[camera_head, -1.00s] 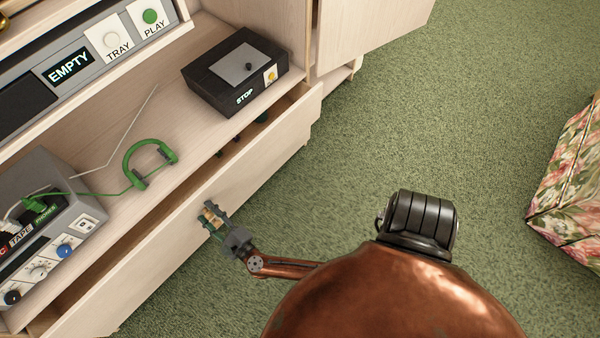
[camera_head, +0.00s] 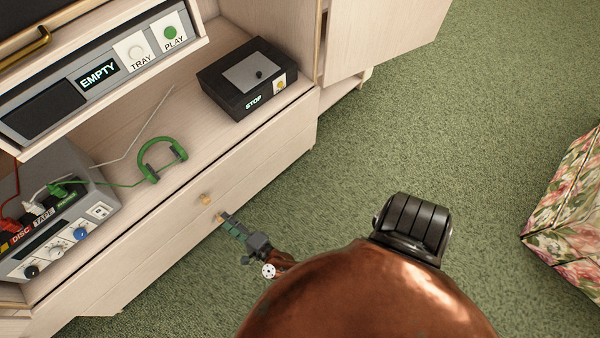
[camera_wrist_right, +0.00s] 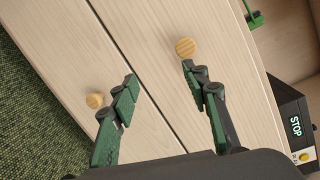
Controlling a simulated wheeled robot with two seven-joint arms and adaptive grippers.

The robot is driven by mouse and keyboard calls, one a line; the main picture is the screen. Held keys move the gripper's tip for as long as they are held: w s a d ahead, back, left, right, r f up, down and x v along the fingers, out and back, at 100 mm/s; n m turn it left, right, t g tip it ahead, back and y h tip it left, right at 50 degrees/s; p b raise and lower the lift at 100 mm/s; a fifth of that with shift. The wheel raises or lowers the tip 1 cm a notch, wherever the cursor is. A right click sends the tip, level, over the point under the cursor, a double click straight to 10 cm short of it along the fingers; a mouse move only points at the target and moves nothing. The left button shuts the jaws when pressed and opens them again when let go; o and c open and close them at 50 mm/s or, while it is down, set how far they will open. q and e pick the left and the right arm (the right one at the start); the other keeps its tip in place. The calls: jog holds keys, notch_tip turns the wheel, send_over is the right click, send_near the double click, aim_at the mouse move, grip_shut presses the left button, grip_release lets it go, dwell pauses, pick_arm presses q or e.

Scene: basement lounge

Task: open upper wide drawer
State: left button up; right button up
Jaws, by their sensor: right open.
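The upper wide drawer (camera_head: 245,178) is shut, its pale wood front flush with the cabinet below the shelf. Its round wooden knob (camera_head: 205,199) is bare. My right gripper (camera_head: 227,219) is open and empty in front of the drawer fronts, below that knob in the head view. In the right wrist view, the upper knob (camera_wrist_right: 185,47) is just beyond the tip of the right-hand finger, outside the jaws (camera_wrist_right: 160,78). The lower drawer's knob (camera_wrist_right: 95,100) is beside the left-hand finger, also outside. The seam between the drawers runs between the fingers. My left gripper is out of view.
On the shelf above are a black STOP box (camera_head: 243,80), green headphones (camera_head: 160,158) and a grey box with knobs and cables (camera_head: 58,232). A cabinet door (camera_head: 385,40) stands open at the back right. A flowered seat (camera_head: 568,215) is at right. Green carpet between is clear.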

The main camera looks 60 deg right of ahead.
pick_arm(q)
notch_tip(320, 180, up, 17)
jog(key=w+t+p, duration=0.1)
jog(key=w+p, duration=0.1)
jog(key=p, duration=1.2)
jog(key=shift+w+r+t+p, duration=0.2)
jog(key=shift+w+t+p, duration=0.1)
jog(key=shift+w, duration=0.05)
pick_arm(e)
jog(key=s+d+f+n+g+y, duration=0.1)
jog(key=s+d+f+n+g, duration=0.2)
jog(key=s, duration=0.9)
jog(key=s+d+f+n+g+y, duration=0.1)
jog(key=s+d+f+n+g, duration=0.2)
jog(key=s+f+n, duration=0.5)
jog(key=s+d+f+n+g+y, duration=0.1)
jog(key=s+d+f+n+g, duration=0.2)
jog(key=s, duration=1.4)
notch_tip(320, 180, down, 3)
jog(key=n+g, duration=0.2)
jog(key=n, duration=0.3)
jog(key=shift+f, duration=0.15)
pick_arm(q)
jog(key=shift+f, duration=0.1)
pick_arm(e)
jog(key=shift+s+d, duration=0.1)
